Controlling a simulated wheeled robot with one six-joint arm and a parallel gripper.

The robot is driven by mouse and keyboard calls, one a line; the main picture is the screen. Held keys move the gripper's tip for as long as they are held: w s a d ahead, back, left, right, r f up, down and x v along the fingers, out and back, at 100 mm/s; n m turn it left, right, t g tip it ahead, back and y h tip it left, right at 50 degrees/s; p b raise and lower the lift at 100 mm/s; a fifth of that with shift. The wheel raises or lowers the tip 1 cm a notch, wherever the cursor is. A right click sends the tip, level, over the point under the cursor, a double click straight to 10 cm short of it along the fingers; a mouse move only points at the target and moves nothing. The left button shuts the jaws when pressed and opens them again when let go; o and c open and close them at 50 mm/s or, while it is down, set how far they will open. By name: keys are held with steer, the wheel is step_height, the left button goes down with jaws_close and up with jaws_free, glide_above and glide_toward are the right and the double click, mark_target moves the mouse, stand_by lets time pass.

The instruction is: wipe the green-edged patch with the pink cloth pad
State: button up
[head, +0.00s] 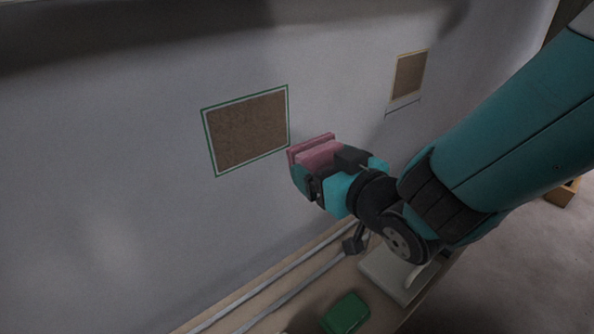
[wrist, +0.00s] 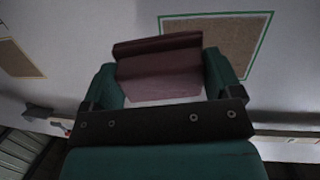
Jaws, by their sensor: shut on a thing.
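The green-edged patch (head: 249,131) is a brown rough square with a white and green border on the grey wall. In the wrist view the patch (wrist: 228,38) shows at the top right, partly behind the pad. My gripper (head: 312,168) is shut on the pink cloth pad (head: 311,150), just right of and below the patch in the head view. In the wrist view the pad (wrist: 158,72) sits between the two teal fingers. The pad appears apart from the patch; I cannot tell whether it touches the wall.
A second brown patch with a yellowish edge (head: 409,75) is on the wall to the right. Below, a ledge (head: 300,297) carries long rails, a green object (head: 345,313) and a pale flat block (head: 386,272). The wall left of the green-edged patch is clear.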

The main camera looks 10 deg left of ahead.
steer(key=s+a+r+n+y, duration=0.2)
steer(key=s+a+r+y, duration=0.1)
steer(key=s+a, duration=0.1)
steer(key=shift+h, duration=0.3)
steer(key=shift+p+x, duration=1.4)
steer(key=shift+x, duration=1.35)
steer(key=shift+s+a+r, duration=0.1)
steer(key=shift+o, duration=1.3)
steer(key=c, duration=0.3)
